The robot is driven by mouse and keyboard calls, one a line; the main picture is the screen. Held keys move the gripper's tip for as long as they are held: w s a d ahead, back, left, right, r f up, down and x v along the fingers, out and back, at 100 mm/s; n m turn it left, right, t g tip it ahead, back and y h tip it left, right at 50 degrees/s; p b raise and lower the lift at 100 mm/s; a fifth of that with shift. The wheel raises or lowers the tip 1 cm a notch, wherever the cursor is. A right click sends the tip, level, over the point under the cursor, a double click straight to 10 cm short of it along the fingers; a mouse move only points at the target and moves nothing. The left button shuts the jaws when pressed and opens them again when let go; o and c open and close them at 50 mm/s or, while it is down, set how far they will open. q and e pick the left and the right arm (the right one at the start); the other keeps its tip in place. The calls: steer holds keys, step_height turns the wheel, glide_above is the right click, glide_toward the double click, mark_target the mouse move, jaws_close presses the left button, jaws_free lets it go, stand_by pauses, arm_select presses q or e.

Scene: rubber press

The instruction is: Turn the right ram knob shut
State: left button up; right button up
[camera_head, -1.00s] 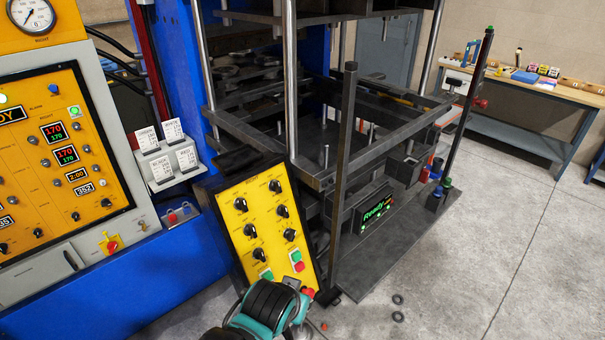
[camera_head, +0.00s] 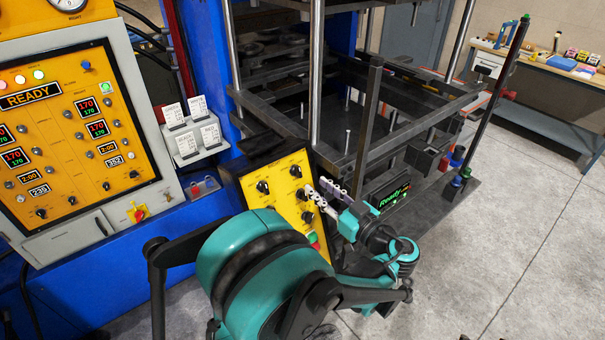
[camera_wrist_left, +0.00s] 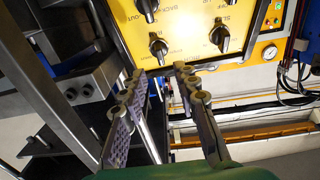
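The yellow knob panel (camera_head: 277,198) stands tilted at the front of the press, with black knobs in two columns. The upper-left knob (camera_head: 263,187) and upper-right knob (camera_head: 296,171) show; my left gripper and arm cover part of the lower panel. I cannot tell from the labels which one is the right ram knob. My left gripper (camera_head: 318,190) is open in front of the panel's right side. In the left wrist view, its parted fingers (camera_wrist_left: 160,75) point at the panel, with nothing between them. One knob (camera_wrist_left: 159,48) is just beyond the fingertips, another (camera_wrist_left: 219,38) to the right. My right gripper is out of view.
A dark upright post (camera_head: 367,125) and the press frame (camera_head: 410,130) stand close right of the gripper. A control cabinet (camera_head: 70,140) stands left, with a card rack (camera_head: 193,140). The floor at right is clear.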

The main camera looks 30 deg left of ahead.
mark_target(300, 173)
arm_select(q)
steer(key=x, duration=0.7)
steer(key=shift+w+a, duration=0.1)
steer(key=shift+a, duration=0.2)
jaws_close()
